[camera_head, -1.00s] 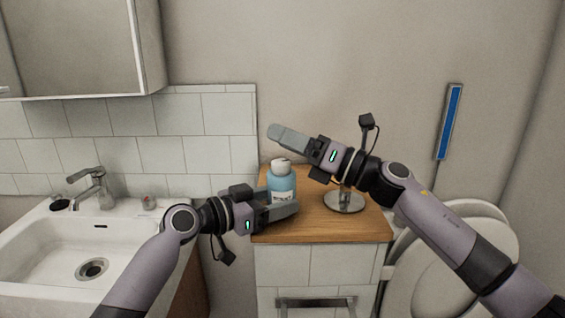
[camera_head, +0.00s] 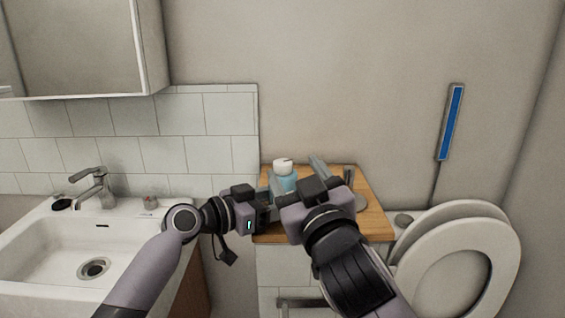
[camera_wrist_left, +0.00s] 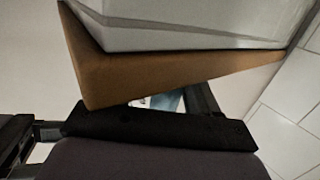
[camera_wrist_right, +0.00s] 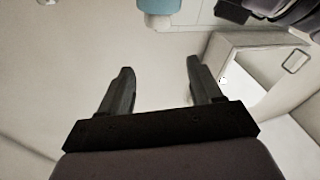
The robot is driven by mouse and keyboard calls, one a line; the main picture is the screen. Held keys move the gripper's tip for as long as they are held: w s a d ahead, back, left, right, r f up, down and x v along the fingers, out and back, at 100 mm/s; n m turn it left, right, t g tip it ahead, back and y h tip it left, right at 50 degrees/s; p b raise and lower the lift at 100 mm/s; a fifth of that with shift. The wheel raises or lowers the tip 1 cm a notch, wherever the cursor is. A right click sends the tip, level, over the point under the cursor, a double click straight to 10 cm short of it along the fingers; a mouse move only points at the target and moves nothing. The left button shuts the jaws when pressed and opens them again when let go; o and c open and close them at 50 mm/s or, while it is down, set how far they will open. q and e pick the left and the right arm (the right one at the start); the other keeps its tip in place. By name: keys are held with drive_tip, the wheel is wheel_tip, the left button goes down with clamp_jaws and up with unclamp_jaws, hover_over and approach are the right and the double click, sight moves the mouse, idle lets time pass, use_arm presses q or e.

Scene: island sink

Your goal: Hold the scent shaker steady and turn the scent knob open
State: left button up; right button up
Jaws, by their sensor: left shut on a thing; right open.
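The scent shaker (camera_head: 287,183) is a light blue bottle standing upright on the wooden top. Its white scent knob (camera_head: 283,165) is on top. My left gripper (camera_head: 266,210) is shut on the bottle's lower part, with its fingertips mostly hidden behind my right gripper. A sliver of blue shows at the fingers in the left wrist view (camera_wrist_left: 166,102). My right gripper (camera_head: 295,166) is open and empty, in front of the bottle, its fingers pointing toward the wall. In the right wrist view the bottle (camera_wrist_right: 160,6) and knob (camera_wrist_right: 163,21) lie beyond the fingertips, apart from them.
The wooden top (camera_head: 375,222) sits on a tiled block against the wall. A metal stand with a round base (camera_head: 360,203) is close to the right of my right gripper. A sink (camera_head: 45,255) is at left, a toilet (camera_head: 470,230) at right.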

sight(285, 167)
drive_tip(key=w+m, duration=0.1)
drive_tip(key=w, duration=0.2)
drive_tip(key=w+a+f+m+g, duration=0.1)
drive_tip(key=w, duration=0.2)
drive_tip(key=w+a+f+m, duration=0.1)
drive_tip(key=w, duration=0.2)
drive_tip(key=shift+w+a+h, duration=0.1)
drive_tip(key=shift+w+h, duration=0.3)
idle(0.4)
drive_tip(key=c, duration=1)
